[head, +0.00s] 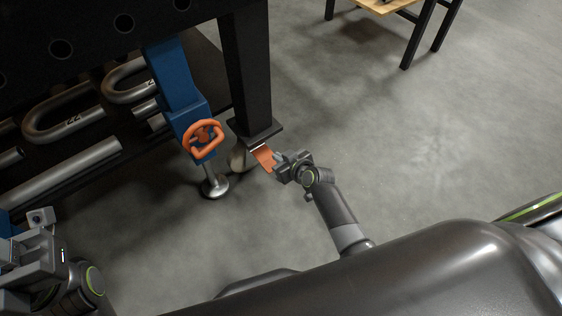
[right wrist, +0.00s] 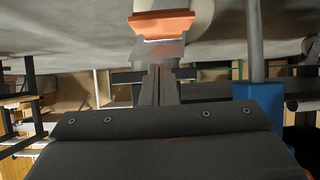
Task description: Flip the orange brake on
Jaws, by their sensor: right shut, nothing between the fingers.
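The orange brake (head: 265,157) is a flat pedal on the caster (head: 240,158) under the black table leg. In the right wrist view the brake (right wrist: 162,25) is a wide orange plate just beyond my fingertips. My right gripper (head: 278,160) is shut and empty, its tips right at the brake's right edge in the head view. In the right wrist view the closed fingers (right wrist: 157,75) point at the brake; whether they touch it I cannot tell. My left gripper (head: 38,220) is at the lower left, far from the brake; its fingers are unclear.
A blue post (head: 178,85) with an orange handwheel (head: 203,138) and a round metal foot (head: 215,186) stands left of the caster. Bent steel pipes (head: 62,118) lie on a dark shelf at left. The black table leg (head: 246,65) rises above the caster.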

